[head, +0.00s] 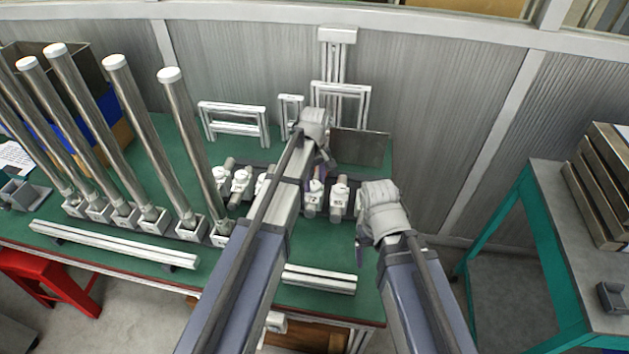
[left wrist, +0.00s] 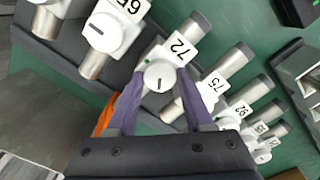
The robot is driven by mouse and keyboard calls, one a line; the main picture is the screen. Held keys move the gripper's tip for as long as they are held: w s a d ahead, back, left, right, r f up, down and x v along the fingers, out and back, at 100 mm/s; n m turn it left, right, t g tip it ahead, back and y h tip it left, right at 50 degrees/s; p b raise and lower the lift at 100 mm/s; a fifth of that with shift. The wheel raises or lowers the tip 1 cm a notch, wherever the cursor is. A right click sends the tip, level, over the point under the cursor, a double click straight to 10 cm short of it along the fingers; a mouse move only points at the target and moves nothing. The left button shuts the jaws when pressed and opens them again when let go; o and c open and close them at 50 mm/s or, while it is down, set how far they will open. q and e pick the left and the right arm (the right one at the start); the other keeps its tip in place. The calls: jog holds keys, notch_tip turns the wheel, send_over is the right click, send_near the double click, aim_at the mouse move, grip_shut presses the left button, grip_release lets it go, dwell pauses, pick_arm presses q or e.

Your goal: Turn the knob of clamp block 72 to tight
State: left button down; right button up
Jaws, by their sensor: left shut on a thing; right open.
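Clamp block 72 (left wrist: 176,47) is a white block on a grey cylinder in a row of similar blocks; its label faces the left wrist camera. Its round white knob (left wrist: 158,77) has a dark line, and a green dot sits by the knob's upper left edge. My left gripper (left wrist: 159,86) is shut on this knob, with one purple finger on each side. In the head view block 72 (head: 313,198) is partly hidden by my left arm and gripper (head: 321,168). My right gripper (head: 361,252) is open and empty, to the right of the row.
Block 65 (left wrist: 117,28) and block 75 (left wrist: 219,79) flank block 72 closely. Tall metal tubes (head: 135,120) stand at the left of the green table. White frames (head: 235,120) stand behind. A white bar (head: 318,279) lies near the front edge.

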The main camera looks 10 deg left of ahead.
pick_arm(q)
jog(key=m, duration=0.6)
jog(key=shift+m, duration=0.3)
jog(key=m, duration=1.2)
jog(key=shift+m, duration=0.3)
jog(key=m, duration=0.5)
jog(key=shift+m, duration=0.6)
jog(key=shift+c, duration=1.5)
grip_release()
jog(key=shift+r, duration=0.1)
